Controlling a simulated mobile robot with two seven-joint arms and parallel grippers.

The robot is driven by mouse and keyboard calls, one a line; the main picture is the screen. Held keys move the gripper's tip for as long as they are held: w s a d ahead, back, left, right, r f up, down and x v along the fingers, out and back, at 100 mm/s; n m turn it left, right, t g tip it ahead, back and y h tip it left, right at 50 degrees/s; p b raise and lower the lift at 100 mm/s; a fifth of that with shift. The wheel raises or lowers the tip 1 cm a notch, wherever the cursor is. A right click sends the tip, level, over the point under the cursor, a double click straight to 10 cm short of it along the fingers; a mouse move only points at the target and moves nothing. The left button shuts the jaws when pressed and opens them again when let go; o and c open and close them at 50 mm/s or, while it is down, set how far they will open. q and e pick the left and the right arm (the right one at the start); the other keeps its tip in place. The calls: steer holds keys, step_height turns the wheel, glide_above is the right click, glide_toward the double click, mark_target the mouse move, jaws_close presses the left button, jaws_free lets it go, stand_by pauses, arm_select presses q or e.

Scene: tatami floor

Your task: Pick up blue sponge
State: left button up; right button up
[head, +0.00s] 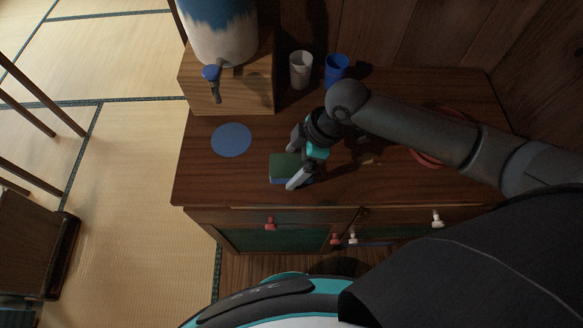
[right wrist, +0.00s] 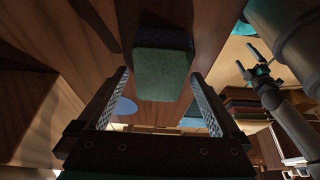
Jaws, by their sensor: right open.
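The sponge (head: 285,167) has a green top and a blue lower layer and lies on the wooden cabinet top, near its front edge. My right gripper (head: 296,159) is open at the sponge's right side, one finger behind it and one at its front corner. In the right wrist view the sponge (right wrist: 162,68) shows ahead, between the spread fingers (right wrist: 163,98), with a gap on each side. My left gripper (right wrist: 246,60) shows small at the right of that view, its fingers apart and empty; it is not in the head view.
A blue disc (head: 232,140) lies left of the sponge. Behind stand a wooden box (head: 245,92) bearing a blue-and-white tapped vessel (head: 222,35), a white cup (head: 300,70) and a blue cup (head: 336,68). A red ring-shaped item (head: 424,158) is partly hidden under my right arm.

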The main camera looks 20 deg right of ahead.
steer(key=shift+w+a+f, duration=0.1)
steer(key=shift+a+f, duration=0.15)
steer(key=shift+f, duration=0.25)
steer(key=shift+f, duration=0.2)
steer(key=c, duration=1.2)
